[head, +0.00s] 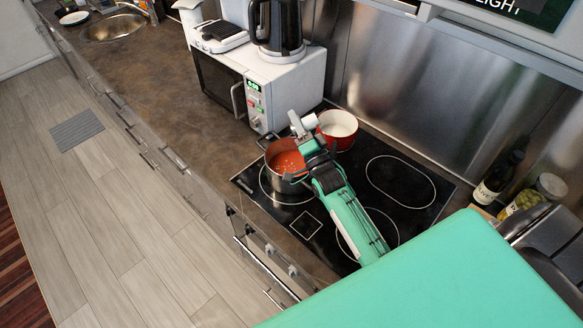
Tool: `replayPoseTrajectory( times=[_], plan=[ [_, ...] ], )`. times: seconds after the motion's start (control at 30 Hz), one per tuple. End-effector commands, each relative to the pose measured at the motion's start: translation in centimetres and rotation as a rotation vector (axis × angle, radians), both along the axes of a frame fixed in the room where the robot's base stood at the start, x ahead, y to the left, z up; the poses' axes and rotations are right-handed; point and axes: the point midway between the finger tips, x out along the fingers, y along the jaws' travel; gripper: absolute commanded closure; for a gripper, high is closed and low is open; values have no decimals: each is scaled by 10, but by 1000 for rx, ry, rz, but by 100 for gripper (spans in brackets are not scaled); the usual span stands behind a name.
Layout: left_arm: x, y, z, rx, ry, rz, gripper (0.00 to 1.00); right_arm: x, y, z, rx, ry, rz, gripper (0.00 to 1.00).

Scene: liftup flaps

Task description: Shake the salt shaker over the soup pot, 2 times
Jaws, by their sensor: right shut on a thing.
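The soup pot (271,180) is a steel pot with red-orange soup in it, on the left front part of the hob. My right gripper (304,133) is above the pot's right rim, shut on a small pale thing that looks like the salt shaker (295,118). The shaker is tilted, with its pale end pointing up and left. The gripper covers part of it, and its lower end is hard to make out. My left gripper is not in view.
A red pot (351,131) with white contents stands behind the gripper on the black hob (420,205). A white microwave (285,82) with a black kettle (283,25) on top stands behind left. Bottles and a jar (521,201) stand at the right. The brown counter (150,75) at left is mostly clear.

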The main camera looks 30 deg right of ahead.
Motion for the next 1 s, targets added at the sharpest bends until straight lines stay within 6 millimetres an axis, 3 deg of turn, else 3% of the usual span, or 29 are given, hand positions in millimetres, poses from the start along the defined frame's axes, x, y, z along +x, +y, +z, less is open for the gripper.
replayPoseTrajectory(
  times=[0.27,0.6,1.0],
  plan=[
    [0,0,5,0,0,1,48,0,2,23,452,-88,-2,88],
    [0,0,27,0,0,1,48,0,1,49,960,-184,-2,88],
    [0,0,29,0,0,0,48,1,2,49,1047,-201,0,88]
  ],
)
